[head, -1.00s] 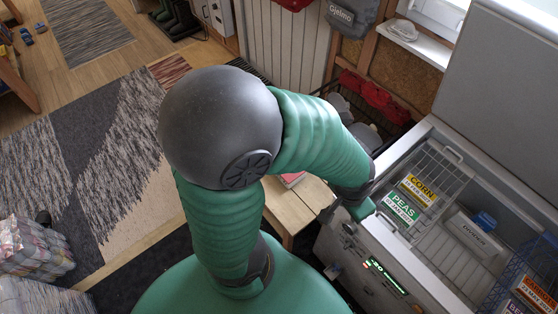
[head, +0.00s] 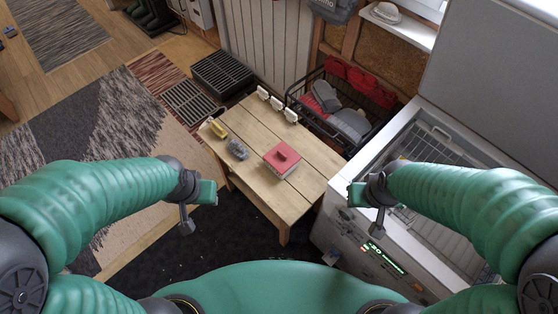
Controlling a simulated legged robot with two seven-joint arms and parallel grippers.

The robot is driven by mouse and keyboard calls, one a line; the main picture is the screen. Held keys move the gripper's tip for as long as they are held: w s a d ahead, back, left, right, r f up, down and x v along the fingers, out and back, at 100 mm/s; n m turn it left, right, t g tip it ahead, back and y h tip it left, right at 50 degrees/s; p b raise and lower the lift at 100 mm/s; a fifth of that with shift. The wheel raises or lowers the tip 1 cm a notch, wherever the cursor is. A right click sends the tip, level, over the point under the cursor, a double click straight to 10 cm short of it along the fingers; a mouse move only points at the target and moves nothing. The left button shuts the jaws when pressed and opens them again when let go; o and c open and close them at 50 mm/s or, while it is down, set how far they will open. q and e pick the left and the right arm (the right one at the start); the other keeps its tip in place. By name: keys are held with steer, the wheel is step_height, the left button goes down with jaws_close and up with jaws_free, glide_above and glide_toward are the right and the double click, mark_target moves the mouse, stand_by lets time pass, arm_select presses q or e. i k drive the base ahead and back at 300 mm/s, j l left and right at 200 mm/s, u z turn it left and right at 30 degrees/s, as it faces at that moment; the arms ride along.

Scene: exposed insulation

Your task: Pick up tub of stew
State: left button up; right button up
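No tub that I can identify as stew shows. The open chest freezer (head: 352,160) stands at the right, with a wire basket (head: 425,145) inside. My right arm crosses over it and hides most of its contents. My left gripper (head: 198,206) hangs at the left of the low wooden table, empty, its two fingers apart. My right gripper (head: 367,207) is over the freezer's front left side, also empty, with its fingers apart.
The wooden table (head: 308,183) carries a red book-like item (head: 282,162), a grey object (head: 238,149), a yellow object (head: 218,129) and white pieces. A black wire crate (head: 300,97) with red and grey items stands behind. The raised freezer lid (head: 490,90) bounds the right.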

mark_target(281, 159)
steer(key=i+j+z, duration=0.15)
steer(key=j+z, duration=0.25)
steer(key=i+j+z, duration=0.15)
steer(key=j+z, duration=0.15)
steer(key=z, duration=0.15)
steer(key=j+z, duration=1.25)
steer(key=k+j+z, duration=0.15)
steer(key=j+z, duration=0.15)
steer(key=z, duration=0.15)
